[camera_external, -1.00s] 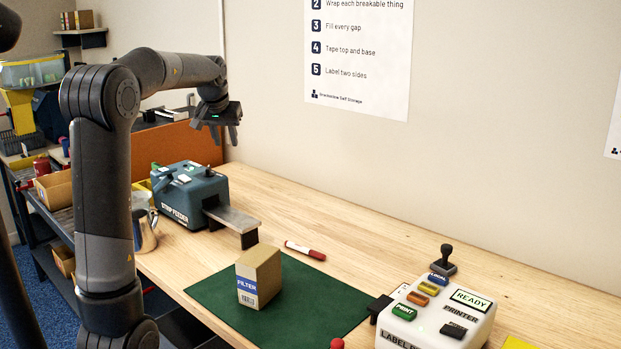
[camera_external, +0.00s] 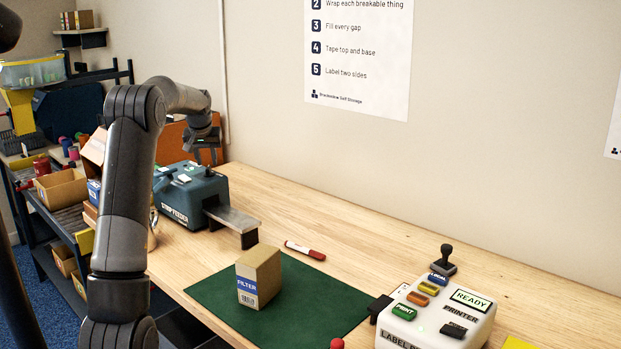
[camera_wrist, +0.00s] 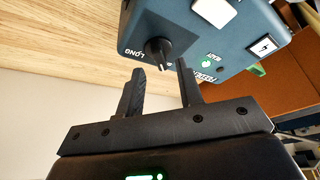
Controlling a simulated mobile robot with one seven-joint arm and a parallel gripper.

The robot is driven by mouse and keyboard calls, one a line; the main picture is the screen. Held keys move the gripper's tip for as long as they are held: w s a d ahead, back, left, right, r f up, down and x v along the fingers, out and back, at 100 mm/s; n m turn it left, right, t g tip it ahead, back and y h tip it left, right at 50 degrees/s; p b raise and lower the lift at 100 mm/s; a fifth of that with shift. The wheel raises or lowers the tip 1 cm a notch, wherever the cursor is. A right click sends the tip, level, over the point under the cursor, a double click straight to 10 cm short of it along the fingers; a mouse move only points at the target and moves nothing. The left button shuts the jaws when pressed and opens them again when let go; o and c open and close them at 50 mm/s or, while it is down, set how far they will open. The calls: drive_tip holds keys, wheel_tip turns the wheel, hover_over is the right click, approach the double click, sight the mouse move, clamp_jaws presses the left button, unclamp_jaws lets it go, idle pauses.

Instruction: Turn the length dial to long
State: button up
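The strip feeder (camera_external: 195,197) is a teal box on the bench at the left of the external view. In the wrist view its face (camera_wrist: 225,45) carries a black dial (camera_wrist: 158,50) with a raised grip. The word LONG (camera_wrist: 132,54) is printed to the dial's left; other lettering is partly hidden by my right finger. My gripper (camera_wrist: 159,67) is open, its two fingers apart, with the dial just beyond and between the fingertips. Contact cannot be seen.
A grey outfeed ledge (camera_external: 235,222) sticks out from the feeder. A carton (camera_external: 262,275) stands on a green mat (camera_external: 330,312), with a red marker (camera_external: 305,250) behind it. A label printer (camera_external: 440,318) stands at the right. An orange panel (camera_wrist: 300,72) stands beside the feeder.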

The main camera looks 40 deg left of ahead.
sight(208, 171)
drive_tip(key=shift+x, duration=1.4)
drive_tip(key=shift+c, duration=0.3)
clamp_jaws()
